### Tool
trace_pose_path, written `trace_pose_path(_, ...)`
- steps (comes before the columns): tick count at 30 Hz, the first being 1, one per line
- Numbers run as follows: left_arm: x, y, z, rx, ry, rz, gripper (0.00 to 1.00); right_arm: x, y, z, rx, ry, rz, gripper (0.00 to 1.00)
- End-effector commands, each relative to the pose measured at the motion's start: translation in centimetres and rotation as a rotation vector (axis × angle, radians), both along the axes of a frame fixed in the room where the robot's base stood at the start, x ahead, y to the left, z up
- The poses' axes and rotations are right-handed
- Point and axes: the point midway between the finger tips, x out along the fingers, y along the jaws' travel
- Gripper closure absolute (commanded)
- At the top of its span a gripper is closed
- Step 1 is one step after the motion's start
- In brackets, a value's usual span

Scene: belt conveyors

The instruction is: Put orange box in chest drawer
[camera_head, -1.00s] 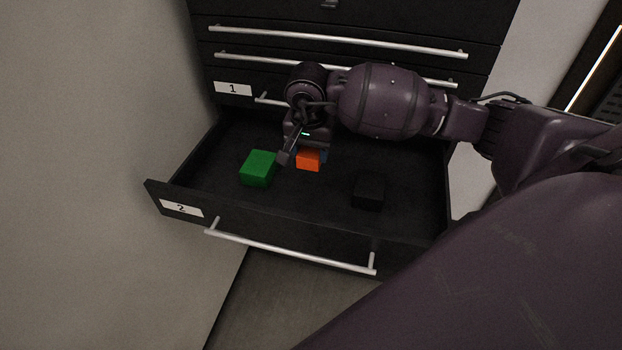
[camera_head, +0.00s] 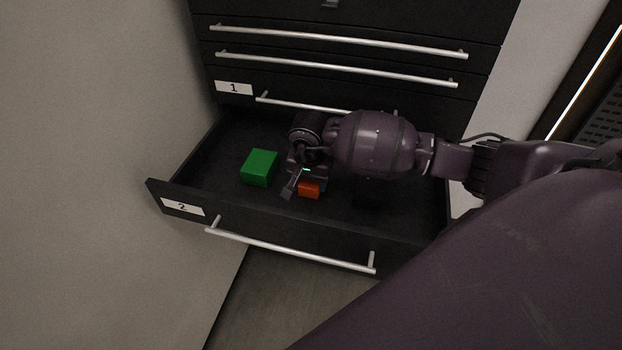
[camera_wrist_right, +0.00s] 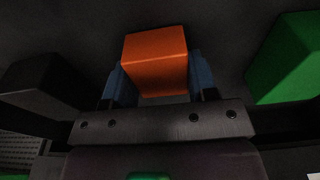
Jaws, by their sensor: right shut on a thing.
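The orange box (camera_head: 309,189) is between the fingers of my right gripper (camera_head: 306,186), which is shut on it. In the right wrist view the orange box (camera_wrist_right: 156,62) sits between the two blue fingertips of the right gripper (camera_wrist_right: 158,82). The box is low inside the open chest drawer (camera_head: 290,236) labelled 2. I cannot tell whether it touches the drawer floor. My left gripper does not show.
A green box (camera_head: 259,167) lies in the drawer to the left of the gripper. A black box (camera_wrist_right: 42,80) shows at the left in the right wrist view. Closed drawers with silver handles stand above. A wall (camera_head: 90,120) is at the left.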

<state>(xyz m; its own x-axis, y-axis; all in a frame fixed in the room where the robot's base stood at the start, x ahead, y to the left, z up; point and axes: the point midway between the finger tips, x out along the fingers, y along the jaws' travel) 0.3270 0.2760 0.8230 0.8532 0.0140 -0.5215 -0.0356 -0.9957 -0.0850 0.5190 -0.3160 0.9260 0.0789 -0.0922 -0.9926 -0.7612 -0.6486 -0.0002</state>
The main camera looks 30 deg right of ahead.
Motion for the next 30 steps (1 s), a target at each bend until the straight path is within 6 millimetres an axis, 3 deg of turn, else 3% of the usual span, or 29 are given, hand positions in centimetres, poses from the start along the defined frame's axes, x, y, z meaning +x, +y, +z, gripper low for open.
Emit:
trace_pose_path(6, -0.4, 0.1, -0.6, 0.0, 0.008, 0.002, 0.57, 0.0, 0.0, -0.3, 0.0, 0.0, 0.001, 0.72)
trace_pose_path(7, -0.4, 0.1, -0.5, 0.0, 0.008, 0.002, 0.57, 0.0, 0.0, -0.3, 0.0, 0.0, 0.001, 0.43)
trace_pose_path(11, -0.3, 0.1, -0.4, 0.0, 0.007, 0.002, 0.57, 0.0, 0.0, -0.2, 0.0, 0.0, 0.001, 0.23)
trace_pose_path(23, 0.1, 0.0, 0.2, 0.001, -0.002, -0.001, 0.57, 0.0, 0.0, 0.3, 0.001, -0.001, 0.0, 0.22)
trace_pose_path(30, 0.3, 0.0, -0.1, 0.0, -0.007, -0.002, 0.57, -0.2, 0.3, 4.0, -0.001, -0.005, 0.002, 0.22)
